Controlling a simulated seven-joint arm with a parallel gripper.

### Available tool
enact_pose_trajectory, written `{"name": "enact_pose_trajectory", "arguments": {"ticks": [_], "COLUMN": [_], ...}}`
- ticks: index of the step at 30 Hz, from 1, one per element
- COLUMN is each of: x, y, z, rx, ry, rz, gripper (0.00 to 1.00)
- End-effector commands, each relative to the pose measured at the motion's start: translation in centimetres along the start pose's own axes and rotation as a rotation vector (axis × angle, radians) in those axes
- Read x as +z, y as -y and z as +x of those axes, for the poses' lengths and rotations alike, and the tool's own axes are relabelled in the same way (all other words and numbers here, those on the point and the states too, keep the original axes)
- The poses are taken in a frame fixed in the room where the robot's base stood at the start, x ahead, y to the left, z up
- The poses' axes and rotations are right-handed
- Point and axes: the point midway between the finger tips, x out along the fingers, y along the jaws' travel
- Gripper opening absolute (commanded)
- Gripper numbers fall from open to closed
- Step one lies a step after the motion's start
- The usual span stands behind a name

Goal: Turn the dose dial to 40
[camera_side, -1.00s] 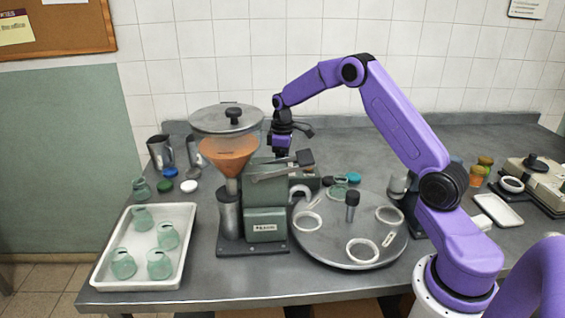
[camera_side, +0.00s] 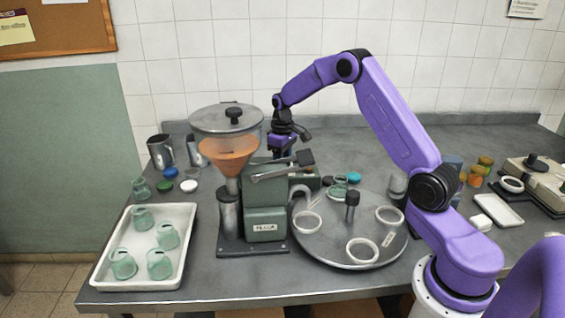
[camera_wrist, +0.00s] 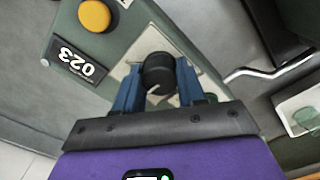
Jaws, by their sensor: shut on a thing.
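The dose dial is a black round knob (camera_wrist: 159,72) with a pale pointer line, on a light plate of the green-grey machine. In the wrist view my gripper (camera_wrist: 158,85) has its two blue fingers closed on either side of this knob. The line on the knob points down and to the left in that view. A black number plate (camera_wrist: 76,60) beside the dial shows upside-down digits that look like 023.
A yellow-orange button (camera_wrist: 95,15) is near the number plate. A hopper (camera_side: 226,150) and a lever (camera_side: 283,169) stand close to my gripper. A round turntable (camera_side: 345,215) is at the right, a white tray of jars (camera_side: 185,262) at the left.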

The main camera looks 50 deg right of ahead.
Motion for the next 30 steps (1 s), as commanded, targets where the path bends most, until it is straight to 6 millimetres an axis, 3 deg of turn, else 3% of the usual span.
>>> {"name": "enact_pose_trajectory", "arguments": {"ticks": [13, 30], "x": [-0.01, -0.03], "y": [0.09, 0.03], "z": [-0.09, -0.11], "rx": [0.000, 0.000], "ry": [0.000, -0.001], "rz": [0.263, 0.315], "gripper": [0.09, 0.09]}}
